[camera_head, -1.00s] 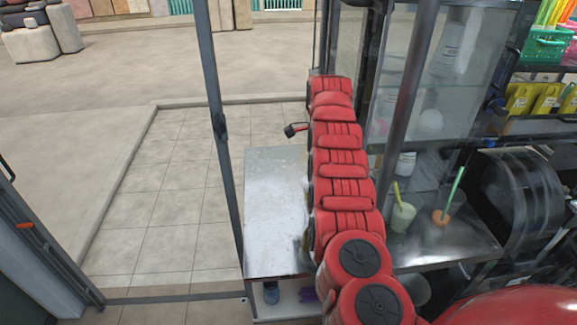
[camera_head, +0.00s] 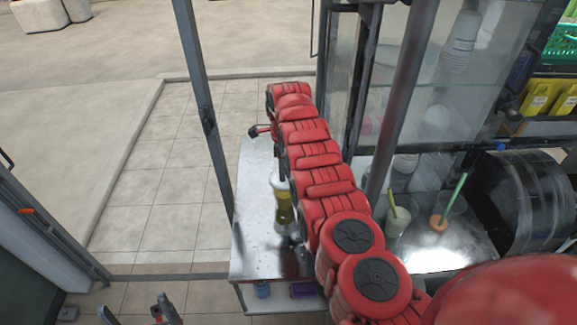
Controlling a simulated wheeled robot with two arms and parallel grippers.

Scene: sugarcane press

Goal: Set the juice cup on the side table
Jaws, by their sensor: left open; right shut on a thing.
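The juice cup (camera_head: 283,207), clear with yellow-green juice and a pale top, shows upright at the left edge of my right arm. It is over the side table (camera_head: 256,258), a metal-topped table with a shelf below. I cannot tell whether its base touches the top. My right arm reaches across the table; a small red and black part of its hand (camera_head: 263,131) sticks out left. The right fingers are hidden behind the arm; the gripper is shut on the cup. My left gripper (camera_head: 137,312) is open and empty at the bottom edge, left of the table.
Two cups with straws, a pale one (camera_head: 397,216) and an orange one (camera_head: 442,215), stand on the metal counter (camera_head: 435,256) at the right. A grey post (camera_head: 200,110) rises left of the table. Its front left top is bare. Small items lie on the lower shelf.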

